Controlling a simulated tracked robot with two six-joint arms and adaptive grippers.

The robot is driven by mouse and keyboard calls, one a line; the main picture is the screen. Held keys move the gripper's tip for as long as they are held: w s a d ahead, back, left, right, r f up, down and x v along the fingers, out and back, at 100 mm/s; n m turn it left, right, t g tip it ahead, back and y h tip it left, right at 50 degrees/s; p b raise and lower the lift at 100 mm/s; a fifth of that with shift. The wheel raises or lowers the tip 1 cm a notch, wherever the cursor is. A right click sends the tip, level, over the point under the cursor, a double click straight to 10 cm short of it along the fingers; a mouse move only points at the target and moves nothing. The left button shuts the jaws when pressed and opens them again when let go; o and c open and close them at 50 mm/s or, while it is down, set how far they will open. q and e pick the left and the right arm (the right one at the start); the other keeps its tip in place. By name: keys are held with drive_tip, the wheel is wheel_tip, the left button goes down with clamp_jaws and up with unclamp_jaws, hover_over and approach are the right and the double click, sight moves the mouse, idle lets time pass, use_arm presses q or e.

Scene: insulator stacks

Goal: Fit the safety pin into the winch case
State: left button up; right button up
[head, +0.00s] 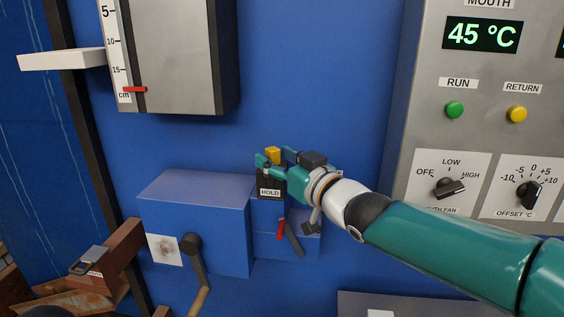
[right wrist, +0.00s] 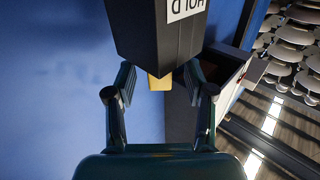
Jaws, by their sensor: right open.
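The blue winch case (head: 195,225) is on the blue wall, with a dark crank (head: 197,262) on its front. At its right is a black block labelled HOLD (head: 270,188), with a yellow piece (head: 273,154) at its top. My right gripper (head: 276,160) is open at that block. In the right wrist view its fingers (right wrist: 158,88) stand on either side of the yellow piece (right wrist: 159,82), with the HOLD block (right wrist: 165,45) beyond. A small red piece (head: 281,229) shows below the block; I cannot tell which piece is the safety pin. My left gripper is out of view.
A grey control panel (head: 430,60) with knobs and lights stands at the right. A grey box with a centimetre scale (head: 180,50) hangs above. A brown beam with a padlock (head: 88,260) is at lower left. Open blue wall (head: 310,70) lies above my gripper.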

drive_tip(key=v, duration=1.2)
drive_tip(key=shift+f, duration=0.15)
